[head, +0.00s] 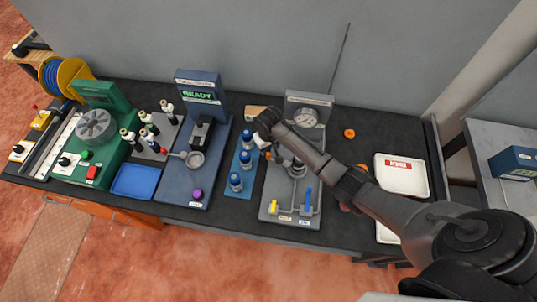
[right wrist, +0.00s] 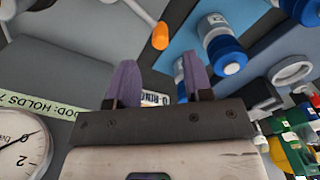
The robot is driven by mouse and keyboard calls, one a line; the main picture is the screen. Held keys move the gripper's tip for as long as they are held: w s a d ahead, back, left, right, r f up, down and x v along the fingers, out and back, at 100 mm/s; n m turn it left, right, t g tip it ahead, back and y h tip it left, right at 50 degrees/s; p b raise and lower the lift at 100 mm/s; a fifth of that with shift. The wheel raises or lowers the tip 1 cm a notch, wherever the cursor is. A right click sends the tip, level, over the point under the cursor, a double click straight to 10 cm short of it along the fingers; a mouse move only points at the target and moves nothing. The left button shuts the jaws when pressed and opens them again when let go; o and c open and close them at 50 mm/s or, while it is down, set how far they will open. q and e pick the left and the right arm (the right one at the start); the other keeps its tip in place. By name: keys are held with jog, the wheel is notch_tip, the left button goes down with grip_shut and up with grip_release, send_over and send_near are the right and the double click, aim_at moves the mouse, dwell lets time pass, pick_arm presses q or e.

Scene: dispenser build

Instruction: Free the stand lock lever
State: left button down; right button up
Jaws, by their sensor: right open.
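The grey stand (head: 268,213) with a round gauge (head: 306,117) at its back is right of centre in the head view. My right arm crosses over it. My right gripper (head: 263,138) is above the stand's back left part. In the right wrist view its two purple fingers (right wrist: 158,76) are open with nothing between them. An orange-tipped lever (right wrist: 160,36) shows beyond the fingertips, apart from them. I cannot tell for certain that it is the lock lever. A yellow handle (head: 273,206) and a blue lever (head: 308,201) are at the stand's front. My left gripper is not in view.
Blue-and-white bottles (head: 236,182) stand close to the stand's left side. A blue station (head: 180,188) with a READY screen and a green machine (head: 107,150) are further left. A white tray (head: 402,176) and an orange ring (head: 349,133) lie to the right.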

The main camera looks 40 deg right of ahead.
aim_at(269, 154)
jog(key=shift+f+b, duration=0.3)
jog(key=shift+f, duration=2.95)
grip_shut()
